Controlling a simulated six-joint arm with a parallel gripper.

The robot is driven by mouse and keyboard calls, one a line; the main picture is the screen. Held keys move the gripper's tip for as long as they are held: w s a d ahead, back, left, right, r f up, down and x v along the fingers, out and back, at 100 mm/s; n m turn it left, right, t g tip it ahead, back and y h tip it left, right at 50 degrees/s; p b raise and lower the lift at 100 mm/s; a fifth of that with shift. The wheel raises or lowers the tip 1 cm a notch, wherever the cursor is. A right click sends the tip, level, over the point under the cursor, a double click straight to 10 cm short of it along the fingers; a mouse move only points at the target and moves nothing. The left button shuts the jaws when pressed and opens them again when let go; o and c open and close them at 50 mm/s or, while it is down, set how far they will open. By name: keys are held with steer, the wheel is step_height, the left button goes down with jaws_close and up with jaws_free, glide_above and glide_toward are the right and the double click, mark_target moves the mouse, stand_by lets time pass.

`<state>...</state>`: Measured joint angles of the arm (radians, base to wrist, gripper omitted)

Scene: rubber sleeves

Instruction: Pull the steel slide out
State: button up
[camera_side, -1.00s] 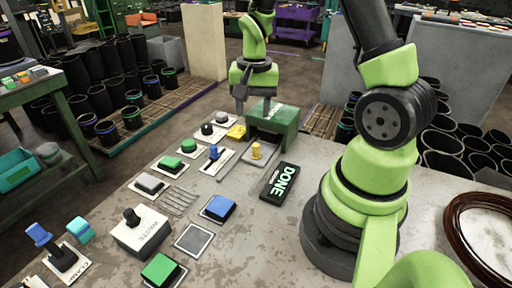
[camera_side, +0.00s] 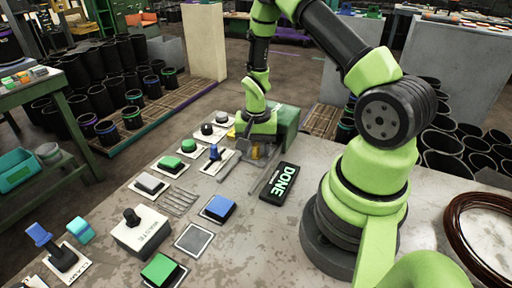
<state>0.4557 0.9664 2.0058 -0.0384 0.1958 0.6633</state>
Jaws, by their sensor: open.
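The jaws are open. My gripper hides much of the knob and part of the slide and housing. I cannot tell whether a finger touches the knob.
A black DONE sign (camera_side: 280,184) lies just right of the slide. A blue lever (camera_side: 214,152) stands on a plate to its left. Green and black buttons line the left side. A blue block (camera_side: 218,208) sits nearer the front.

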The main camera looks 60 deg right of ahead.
jaws_close()
steer(key=a, duration=1)
steer(key=shift+a, duration=0.25)
jaws_free()
steer(key=shift+r, duration=0.1)
step_height(320, 180, up, 10)
stand_by(0.4)
